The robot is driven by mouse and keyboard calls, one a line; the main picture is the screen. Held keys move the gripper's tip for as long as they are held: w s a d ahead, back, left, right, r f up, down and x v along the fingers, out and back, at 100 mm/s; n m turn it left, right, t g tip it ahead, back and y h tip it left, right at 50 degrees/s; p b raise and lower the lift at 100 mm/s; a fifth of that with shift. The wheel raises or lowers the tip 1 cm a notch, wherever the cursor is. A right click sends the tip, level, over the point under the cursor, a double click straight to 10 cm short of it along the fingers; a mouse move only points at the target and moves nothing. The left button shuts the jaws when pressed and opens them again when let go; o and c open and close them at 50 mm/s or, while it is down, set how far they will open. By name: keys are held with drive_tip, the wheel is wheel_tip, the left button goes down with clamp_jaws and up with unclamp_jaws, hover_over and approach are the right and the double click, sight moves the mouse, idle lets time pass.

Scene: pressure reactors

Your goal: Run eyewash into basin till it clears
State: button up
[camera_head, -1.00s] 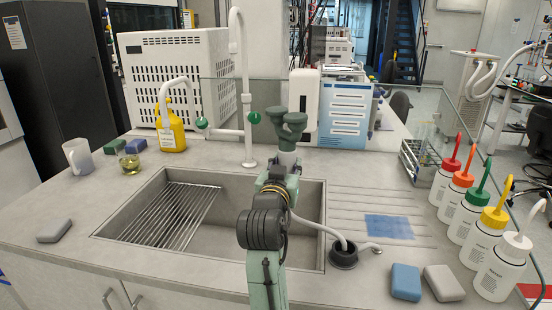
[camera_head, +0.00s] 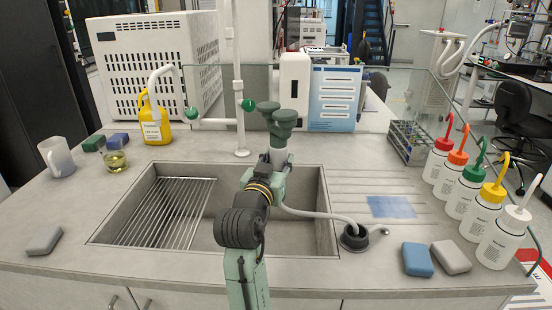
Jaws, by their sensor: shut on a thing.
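The basin (camera_head: 308,240) is a grey sink set in the counter, partly hidden by my arm. No water stream shows.
A wire rack (camera_head: 170,213) covers the basin's left part. A tall white tap (camera_head: 240,100) with green knobs stands behind. A yellow bottle (camera_head: 155,125), beaker (camera_head: 115,161) and mug (camera_head: 57,157) are left; wash bottles (camera_head: 484,210) and sponges (camera_head: 417,259) are right.

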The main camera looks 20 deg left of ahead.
drive_tip(key=shift+f+b, duration=0.6)
drive_tip(key=shift+f, duration=0.95)
drive_tip(key=shift+f+b, duration=2.15)
drive_tip(key=shift+f, duration=0.55)
drive_tip(key=o, duration=0.4)
drive_tip(key=shift+c, duration=0.2)
clamp_jaws()
idle(1.7)
drive_tip(key=shift+o, duration=0.2)
unclamp_jaws()
drive_tip(key=c, duration=0.4)
